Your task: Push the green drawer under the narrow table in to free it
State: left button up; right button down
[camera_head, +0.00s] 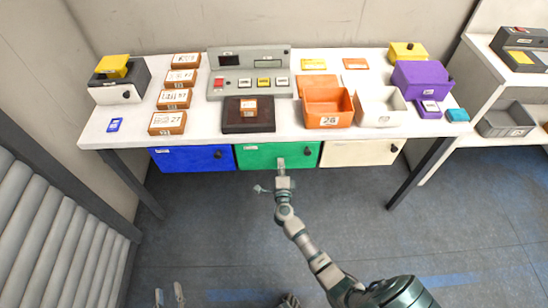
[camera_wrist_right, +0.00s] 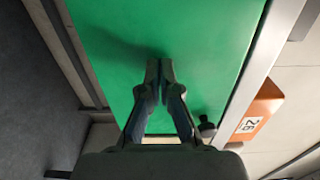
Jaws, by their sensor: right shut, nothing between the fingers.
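The green drawer (camera_head: 255,157) hangs under the narrow table's white top (camera_head: 205,127), between a blue drawer and a cream drawer. Its front looks about in line with theirs. A dark knob (camera_head: 307,151) is near its right end. My right gripper (camera_head: 281,163) is shut and empty, with its tips at the middle of the green front. In the right wrist view the closed fingertips (camera_wrist_right: 159,62) point at the green face (camera_wrist_right: 190,30), close to it or touching; I cannot tell which. My left gripper (camera_head: 169,294) is low at the picture's bottom edge, fingers apart, empty.
The blue drawer (camera_head: 190,158) and the cream drawer (camera_head: 350,153) flank the green one. The floor in front is clear.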

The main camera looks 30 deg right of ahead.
jog(key=shift+a+r, duration=0.2)
jog(key=shift+a, duration=0.35)
jog(key=shift+a+r, duration=0.2)
jog(key=shift+a, duration=0.35)
jog(key=shift+w+a, duration=0.1)
jog(key=shift+w+d, duration=0.3)
jog(key=shift+d, duration=0.35)
jog(key=p+v, duration=0.1)
jog(key=v, duration=0.2)
jog(key=shift+a+r, duration=0.15)
pick_arm(q)
jog(key=shift+t, duration=0.3)
jog(key=r+p, duration=0.1)
jog(key=r, duration=0.1)
jog(key=a+r+p, duration=0.1)
jog(key=r, duration=0.2)
jog(key=shift+w+a+p, duration=0.1)
jog(key=shift+a+p, duration=0.05)
jog(key=shift+p, duration=0.15)
pick_arm(e)
jog(key=v, duration=0.9)
jog(key=shift+s+d+f, duration=0.25)
jog(key=shift+s+f, duration=0.1)
jog(key=shift+s, duration=0.05)
